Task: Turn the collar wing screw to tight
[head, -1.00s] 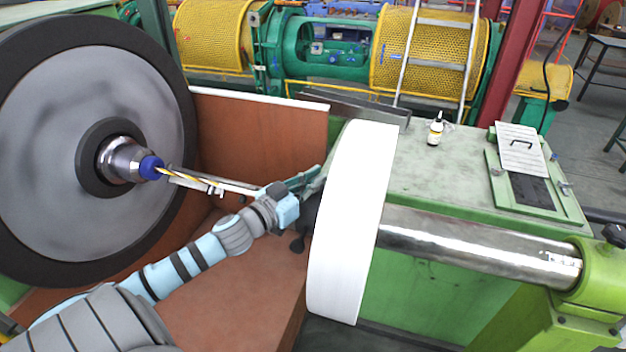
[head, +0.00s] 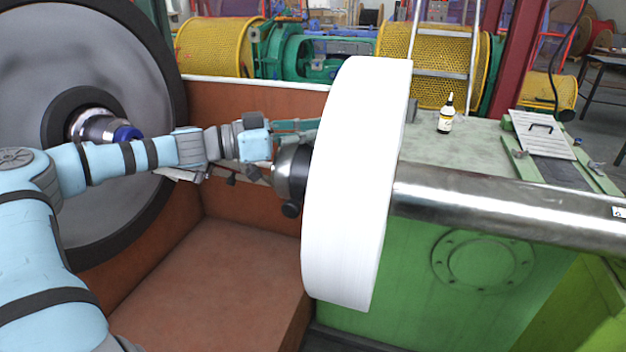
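The dark grey collar (head: 291,172) sits on the shaft against the left face of the large white disc (head: 352,185). A small black knob (head: 291,210) sticks out under the collar; I cannot tell whether it is the wing screw. My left arm comes in from the left, and its gripper (head: 302,131) has teal fingers over the top of the collar, beside the disc. The fingertips are partly lost at the disc's edge, so any gap or grip is unclear. No wing screw is clearly visible there. My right gripper is not in view.
A steel shaft (head: 500,205) runs right from the disc. A big grey reel flange (head: 50,90) with a blue-tipped hub (head: 127,133) stands left. Brown panels (head: 250,125) enclose the space below. A small bottle (head: 446,114) stands on the green cabinet (head: 470,150).

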